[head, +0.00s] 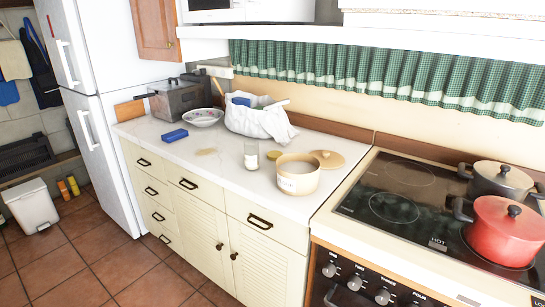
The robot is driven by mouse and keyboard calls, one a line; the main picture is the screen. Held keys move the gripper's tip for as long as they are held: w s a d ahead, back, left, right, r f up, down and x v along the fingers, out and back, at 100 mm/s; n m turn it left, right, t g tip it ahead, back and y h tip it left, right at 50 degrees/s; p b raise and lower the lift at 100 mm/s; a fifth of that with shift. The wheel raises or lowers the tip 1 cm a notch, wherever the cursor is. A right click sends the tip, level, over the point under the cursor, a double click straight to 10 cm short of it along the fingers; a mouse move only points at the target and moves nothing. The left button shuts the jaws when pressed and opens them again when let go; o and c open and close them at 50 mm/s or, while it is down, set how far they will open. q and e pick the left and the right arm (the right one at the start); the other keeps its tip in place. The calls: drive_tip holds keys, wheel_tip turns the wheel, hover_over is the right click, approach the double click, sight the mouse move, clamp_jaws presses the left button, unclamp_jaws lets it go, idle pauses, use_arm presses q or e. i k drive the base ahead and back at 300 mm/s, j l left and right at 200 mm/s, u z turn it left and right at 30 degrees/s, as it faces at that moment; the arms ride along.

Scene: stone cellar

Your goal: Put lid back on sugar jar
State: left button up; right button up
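A round cream jar (298,177) with a label on its front stands upright on the counter, near the stove. Its top is open and pale contents show inside; the label is too small to read surely. A round tan lid (327,158) with a small knob lies on the counter just behind and to the right of the jar. The lid appears to lie flat, knob up, and part of its near edge may be hidden by the jar. Neither of my grippers is in view.
A small glass (251,155) stands left of the jar. Further left are a white cloth bag (262,120), a blue block (174,135) and a bowl (202,117). The stove (400,205), with a red pot (502,235), is right. The front counter is mostly clear.

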sight(252, 155)
drive_tip(key=i+j+z, duration=0.2)
drive_tip(key=j, duration=0.15)
drive_tip(key=i+j+z, duration=0.2)
drive_tip(key=j, duration=0.15)
drive_tip(key=j+z, duration=0.2)
drive_tip(key=j, duration=0.2)
drive_tip(key=j+z, duration=0.25)
drive_tip(key=j, duration=0.15)
drive_tip(key=i, duration=0.05)
